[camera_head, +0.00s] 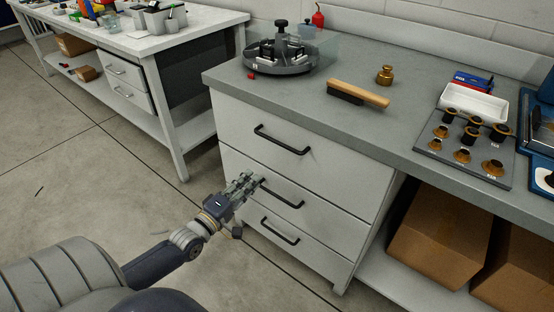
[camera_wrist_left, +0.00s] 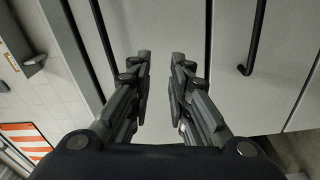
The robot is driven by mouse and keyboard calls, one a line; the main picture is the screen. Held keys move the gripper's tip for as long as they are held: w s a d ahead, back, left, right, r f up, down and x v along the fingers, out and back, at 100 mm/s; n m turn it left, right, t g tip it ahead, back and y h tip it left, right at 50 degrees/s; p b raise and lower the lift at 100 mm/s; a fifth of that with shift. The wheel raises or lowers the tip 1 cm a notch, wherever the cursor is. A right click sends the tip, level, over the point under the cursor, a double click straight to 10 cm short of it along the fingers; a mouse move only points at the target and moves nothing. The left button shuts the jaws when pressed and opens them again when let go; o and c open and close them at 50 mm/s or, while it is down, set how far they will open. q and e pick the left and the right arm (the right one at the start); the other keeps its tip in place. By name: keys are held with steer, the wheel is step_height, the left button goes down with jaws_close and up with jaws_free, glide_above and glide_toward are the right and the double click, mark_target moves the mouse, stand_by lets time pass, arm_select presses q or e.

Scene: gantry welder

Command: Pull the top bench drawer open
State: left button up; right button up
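The grey bench has a stack of three white drawers, all shut. The top drawer (camera_head: 220,118) has a black bar handle (camera_head: 282,140). My left gripper (camera_head: 250,182) is in front of the stack, and its fingertips overlap the left end of the middle drawer's handle (camera_head: 285,195) in the head view. In the left wrist view the fingers (camera_wrist_left: 161,58) are apart with nothing between them, facing a bare drawer front. One black handle (camera_wrist_left: 102,45) shows left of the fingers and another (camera_wrist_left: 255,40) to the right. My right gripper is not in view.
The bottom drawer (camera_head: 290,250) is below. The benchtop (camera_head: 330,118) holds a round fixture (camera_head: 280,62), a brush (camera_head: 358,94), a brass piece (camera_head: 385,75) and a plate of nozzles (camera_head: 465,145). Cardboard boxes (camera_head: 440,230) sit under the bench at right. Floor (camera_head: 90,170) is clear at left.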

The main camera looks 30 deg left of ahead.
arm_select(q)
steer(key=n+t+b, duration=0.1)
steer(key=n+t, duration=0.1)
glide_toward(276, 142)
steer(key=shift+h, duration=0.4)
steer(key=shift+a+f+b+x, duration=0.1)
steer(key=shift+b+x, duration=0.1)
steer(key=shift+x, duration=1.55)
steer(key=shift+a+f+b+x, duration=0.1)
steer(key=shift+a+b+x, duration=0.1)
steer(key=shift+x, duration=1.5)
steer(key=shift+a+f+b+x, duration=0.1)
steer(key=shift+b+x, duration=0.1)
steer(key=shift+x, duration=1.55)
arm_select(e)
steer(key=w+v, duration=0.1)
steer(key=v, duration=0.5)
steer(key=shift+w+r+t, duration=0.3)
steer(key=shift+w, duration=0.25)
arm_select(q)
steer(key=shift+d, duration=0.1)
jaws_close()
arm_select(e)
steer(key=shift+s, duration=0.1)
